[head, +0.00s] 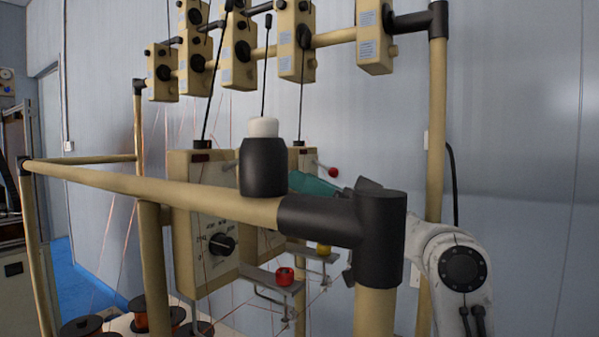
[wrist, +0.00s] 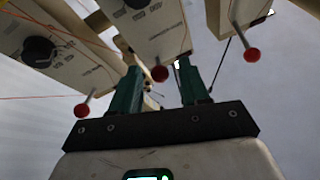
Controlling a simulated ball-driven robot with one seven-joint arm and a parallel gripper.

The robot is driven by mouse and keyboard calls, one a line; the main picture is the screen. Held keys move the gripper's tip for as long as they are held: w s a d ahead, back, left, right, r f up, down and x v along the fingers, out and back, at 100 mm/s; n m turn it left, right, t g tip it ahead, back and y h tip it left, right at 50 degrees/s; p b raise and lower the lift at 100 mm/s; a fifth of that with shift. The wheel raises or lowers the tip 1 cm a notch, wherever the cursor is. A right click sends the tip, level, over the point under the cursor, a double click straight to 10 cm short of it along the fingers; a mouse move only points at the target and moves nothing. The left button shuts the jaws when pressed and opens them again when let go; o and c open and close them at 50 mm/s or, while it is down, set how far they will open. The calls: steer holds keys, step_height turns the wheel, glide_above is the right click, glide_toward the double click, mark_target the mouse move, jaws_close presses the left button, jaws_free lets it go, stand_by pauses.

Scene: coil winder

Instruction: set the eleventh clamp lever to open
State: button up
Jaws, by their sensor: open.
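Three clamp levers with red ball ends show in the wrist view: a left lever (wrist: 81,110), a middle lever (wrist: 160,73) and a right lever (wrist: 251,55), each on a beige box. I cannot tell which is the eleventh, as no numbers are legible. My gripper (wrist: 153,55) is open, with green fingers apart. The middle ball appears between the fingers in the picture; contact is not visible. In the head view, one red-ended lever (head: 333,172) sticks out from a rear box, near a green finger (head: 313,184). The rest of my gripper is mostly hidden behind the frame corner.
A beige pipe rail (head: 150,186) with a black corner fitting (head: 375,235) crosses in front of the boxes. A front box (head: 205,225) carries a black knob (head: 221,244). Several tensioner boxes (head: 296,40) hang above. Thin wires run throughout.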

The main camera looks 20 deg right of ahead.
steer(key=shift+x, duration=1.05)
steer(key=shift+c, duration=0.3)
jaws_close()
